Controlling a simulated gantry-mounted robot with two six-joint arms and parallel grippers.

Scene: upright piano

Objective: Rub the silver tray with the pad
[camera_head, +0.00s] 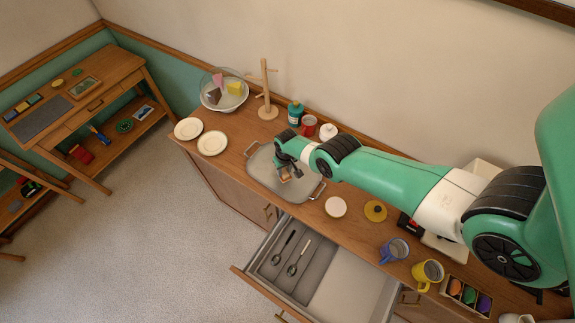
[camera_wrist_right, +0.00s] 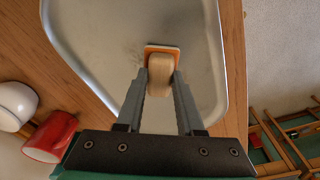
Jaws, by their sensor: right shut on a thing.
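The silver tray (camera_head: 262,175) lies on the wooden sideboard top, with a handle at its right end; it also fills much of the right wrist view (camera_wrist_right: 100,45). A faint dark smudge (camera_wrist_right: 130,48) shows on its surface beside the pad. My right gripper (camera_head: 287,172) is over the tray, its fingers pointing down. In the right wrist view the gripper (camera_wrist_right: 160,85) is shut on the tan grip of the pad (camera_wrist_right: 161,70), which has an orange base. The pad is at the tray's surface; I cannot tell whether it touches. My left gripper is not in view.
White plates (camera_head: 212,143) stand left of the tray. A glass bowl (camera_head: 222,92), a wooden mug tree (camera_head: 267,95), a green bottle (camera_head: 295,113) and a red mug (camera_head: 309,125) stand behind it. A drawer (camera_head: 325,270) with utensils is open in front. Mugs (camera_head: 428,273) stand right.

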